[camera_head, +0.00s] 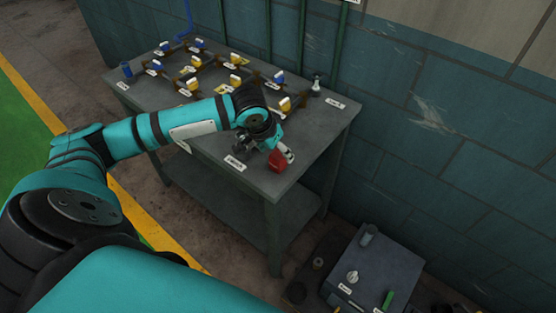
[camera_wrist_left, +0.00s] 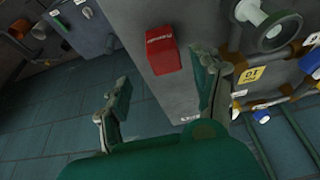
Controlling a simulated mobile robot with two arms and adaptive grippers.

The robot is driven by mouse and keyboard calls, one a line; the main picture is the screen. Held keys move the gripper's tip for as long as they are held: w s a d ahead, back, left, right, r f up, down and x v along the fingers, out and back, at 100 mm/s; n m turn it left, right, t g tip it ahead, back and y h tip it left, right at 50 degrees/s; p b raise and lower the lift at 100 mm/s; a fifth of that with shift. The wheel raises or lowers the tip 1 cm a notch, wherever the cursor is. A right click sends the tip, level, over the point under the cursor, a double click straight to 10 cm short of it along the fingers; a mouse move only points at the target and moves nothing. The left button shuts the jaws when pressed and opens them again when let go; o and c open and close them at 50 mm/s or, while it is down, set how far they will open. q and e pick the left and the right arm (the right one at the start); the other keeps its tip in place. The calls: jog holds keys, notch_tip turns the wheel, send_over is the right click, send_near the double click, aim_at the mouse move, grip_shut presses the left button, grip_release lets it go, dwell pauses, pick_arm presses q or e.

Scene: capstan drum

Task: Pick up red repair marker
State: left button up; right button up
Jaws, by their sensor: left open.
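The red repair marker (camera_head: 277,161) lies near the front right corner of the grey table (camera_head: 310,170). In the left wrist view it is a red block (camera_wrist_left: 163,50) with a white label, beyond my fingertips. My left gripper (camera_head: 262,145) is just to the left of the marker in the head view, low over the table. In the left wrist view the two fingers of the gripper (camera_wrist_left: 164,85) are spread with nothing between them. The marker appears apart from both fingers. My right gripper is in neither view.
Pipes with several yellow and blue valves (camera_head: 235,80) fill the back of the table. A small valve (camera_head: 316,84) stands at the back right. A brick wall (camera_head: 430,130) runs behind. A grey box (camera_head: 375,268) stands lower right of the table.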

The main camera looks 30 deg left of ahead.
aim_at(277, 155)
pick_arm(q)
jog(key=x, duration=0.3)
jog(key=p+x, duration=0.1)
jog(key=x, duration=0.1)
jog(key=shift+s+a+f, duration=0.1)
jog(key=shift+a+f, duration=0.05)
jog(key=shift+a, duration=0.25)
jog(key=c, duration=1.3)
